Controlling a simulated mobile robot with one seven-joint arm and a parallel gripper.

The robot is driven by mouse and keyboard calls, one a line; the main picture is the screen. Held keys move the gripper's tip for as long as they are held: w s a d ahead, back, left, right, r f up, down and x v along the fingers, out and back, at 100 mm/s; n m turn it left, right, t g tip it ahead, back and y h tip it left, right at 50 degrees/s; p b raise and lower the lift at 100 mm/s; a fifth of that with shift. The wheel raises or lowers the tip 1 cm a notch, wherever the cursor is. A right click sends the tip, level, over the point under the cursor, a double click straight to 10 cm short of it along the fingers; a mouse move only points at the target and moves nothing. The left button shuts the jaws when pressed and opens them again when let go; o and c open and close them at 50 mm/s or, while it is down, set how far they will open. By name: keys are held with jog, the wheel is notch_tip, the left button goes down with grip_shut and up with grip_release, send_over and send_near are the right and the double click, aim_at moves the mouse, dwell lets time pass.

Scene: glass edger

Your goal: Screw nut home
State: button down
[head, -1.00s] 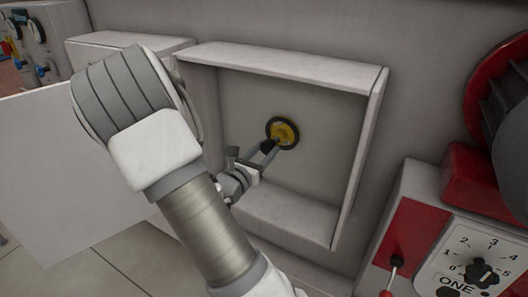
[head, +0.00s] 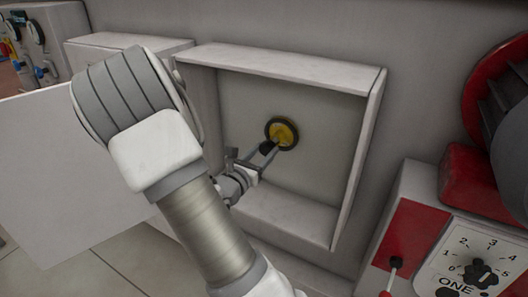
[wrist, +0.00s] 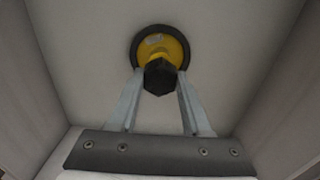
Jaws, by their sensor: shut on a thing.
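A small wheel with a black rim and a yellow centre (head: 287,130) is mounted on the back wall of an open box. In the wrist view, the wheel (wrist: 160,42) is straight ahead, with a dark six-sided nut (wrist: 160,77) in front of its yellow centre. My gripper (wrist: 160,82) reaches into the box with its two grey fingers on either side of the nut, shut on it. In the head view, my gripper (head: 271,148) comes to the wheel from the lower left. Whether the nut touches the wheel's face is hidden.
The box's pale walls (head: 362,160) surround my gripper on all sides. Its white door (head: 60,165) stands open at the left, behind my arm. A dial panel (head: 475,265) with a red lever (head: 393,270) is at the lower right.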

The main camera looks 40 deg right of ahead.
jog(key=shift+x, duration=1.35)
jog(key=shift+f+m+b, duration=0.25)
jog(key=shift+m+b, duration=0.35)
jog(key=shift+b, duration=0.55)
jog(key=m+b, duration=0.4)
jog(key=b, duration=0.2)
jog(key=shift+m, duration=0.4)
jog(key=m+b, duration=0.6)
jog(key=b, duration=0.4)
jog(key=m+b, duration=0.5)
jog(key=b, duration=0.4)
jog(key=m+b, duration=0.5)
jog(key=b, duration=0.4)
jog(key=shift+f, duration=0.1)
jog(key=shift+m+b, duration=0.4)
jog(key=shift+b, duration=0.1)
jog(key=shift+r+m, duration=0.2)
jog(key=shift+m, duration=0.3)
jog(key=m, duration=0.3)
jog(key=shift+r+m, duration=0.15)
jog(key=shift+m, duration=0.25)
